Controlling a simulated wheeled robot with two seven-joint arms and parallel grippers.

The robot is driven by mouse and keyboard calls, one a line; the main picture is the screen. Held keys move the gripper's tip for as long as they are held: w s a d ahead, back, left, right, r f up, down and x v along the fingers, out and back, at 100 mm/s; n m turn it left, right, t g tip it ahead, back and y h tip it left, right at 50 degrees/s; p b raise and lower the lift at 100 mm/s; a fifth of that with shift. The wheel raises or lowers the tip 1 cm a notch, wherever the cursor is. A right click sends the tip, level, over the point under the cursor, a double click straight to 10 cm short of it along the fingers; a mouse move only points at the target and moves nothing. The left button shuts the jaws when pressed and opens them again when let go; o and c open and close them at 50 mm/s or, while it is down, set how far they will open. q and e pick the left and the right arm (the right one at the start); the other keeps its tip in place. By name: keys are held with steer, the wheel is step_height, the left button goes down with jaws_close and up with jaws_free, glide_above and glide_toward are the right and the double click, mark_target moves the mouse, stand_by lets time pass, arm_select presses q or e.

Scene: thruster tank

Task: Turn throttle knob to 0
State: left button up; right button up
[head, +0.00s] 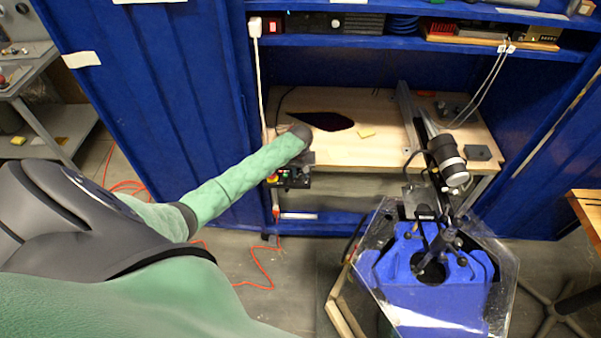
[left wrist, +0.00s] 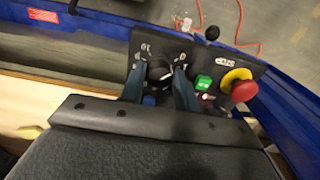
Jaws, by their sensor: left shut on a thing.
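The throttle knob (left wrist: 159,71) is a round black knob with a white pointer line on a dark control panel (left wrist: 203,53), with numbers printed around it. In the left wrist view my left gripper (left wrist: 160,80) has one finger on each side of the knob and is shut on it. The pointer tilts toward the right; its exact reading is too small to tell. In the head view the control panel (head: 292,180) hangs at the front edge of the bench, and my left arm reaches to it, hiding the knob. My right gripper is not in view.
Beside the knob are a green button (left wrist: 203,83) and a red emergency stop (left wrist: 243,90) on a yellow base. The wooden bench (head: 375,140) stands inside a blue cabinet. A clear-walled tank (head: 440,290) with a blue inside stands to the right. Orange cable lies on the floor.

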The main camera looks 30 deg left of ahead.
mark_target(300, 174)
arm_select(q)
steer(key=o, duration=0.9)
steer(key=shift+o, duration=0.4)
steer(key=shift+r, duration=0.1)
steer(key=shift+r+b, duration=0.2)
steer(key=shift+b, duration=0.1)
step_height(300, 174, up, 6)
steer(key=b, duration=0.2)
steer(key=shift+b, duration=0.3)
steer(key=shift+r, duration=0.65)
